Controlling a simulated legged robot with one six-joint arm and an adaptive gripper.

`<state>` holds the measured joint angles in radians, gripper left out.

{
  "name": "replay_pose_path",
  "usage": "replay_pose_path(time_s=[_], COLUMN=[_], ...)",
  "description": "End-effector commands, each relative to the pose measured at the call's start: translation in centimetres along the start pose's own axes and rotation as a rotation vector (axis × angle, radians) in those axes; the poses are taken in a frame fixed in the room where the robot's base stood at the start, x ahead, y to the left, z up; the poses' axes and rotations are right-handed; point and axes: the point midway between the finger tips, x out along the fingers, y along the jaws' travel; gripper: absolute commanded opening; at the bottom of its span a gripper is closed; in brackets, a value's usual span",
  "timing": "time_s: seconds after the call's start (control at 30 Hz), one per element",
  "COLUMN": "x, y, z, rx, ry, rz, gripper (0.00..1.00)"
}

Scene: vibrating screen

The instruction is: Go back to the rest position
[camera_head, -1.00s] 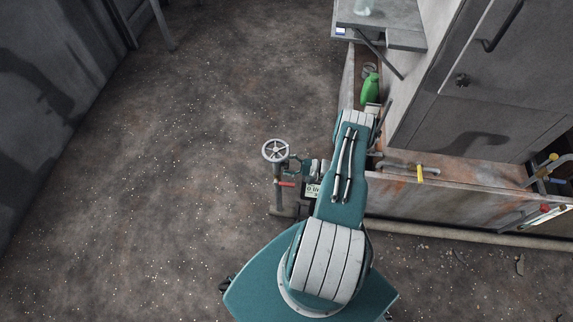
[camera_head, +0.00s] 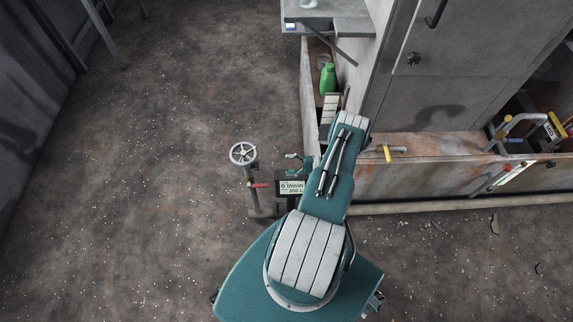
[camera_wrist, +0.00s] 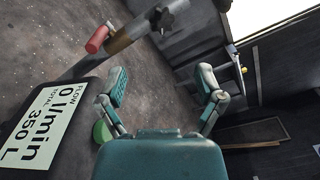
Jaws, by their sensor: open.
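My gripper (camera_wrist: 163,88) shows in the wrist view with its two fingers spread apart, open and with nothing between them. A flow display (camera_head: 292,187) reading 0 l/min and 350 L stands just left of my arm. It also shows close at the left of the wrist view (camera_wrist: 40,130), beside the gripper. A grey handwheel (camera_head: 243,153) on a post with a red lever (camera_head: 259,185) stands left of the display.
A green bottle (camera_head: 328,79) stands beyond my arm, below a grey shelf (camera_head: 325,28). The rusty low wall (camera_head: 440,172) with a yellow-marked valve (camera_head: 387,153) runs to the right. A grey cabinet (camera_head: 460,75) stands behind it. The floor (camera_head: 150,130) at left is clear.

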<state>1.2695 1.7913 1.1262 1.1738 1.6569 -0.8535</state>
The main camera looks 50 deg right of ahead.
Motion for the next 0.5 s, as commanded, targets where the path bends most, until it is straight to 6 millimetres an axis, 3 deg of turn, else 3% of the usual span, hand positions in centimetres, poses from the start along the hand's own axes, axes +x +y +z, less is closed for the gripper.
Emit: replay_pose_path(time_s=[0.33,0.5], x=[0.1,1.2], y=[-0.5,-3.8], z=[-0.1,0.0], rx=[-0.003,-0.014], ry=[-0.006,-0.049], rz=[0.011,0.096], gripper=[0.86,0.86])
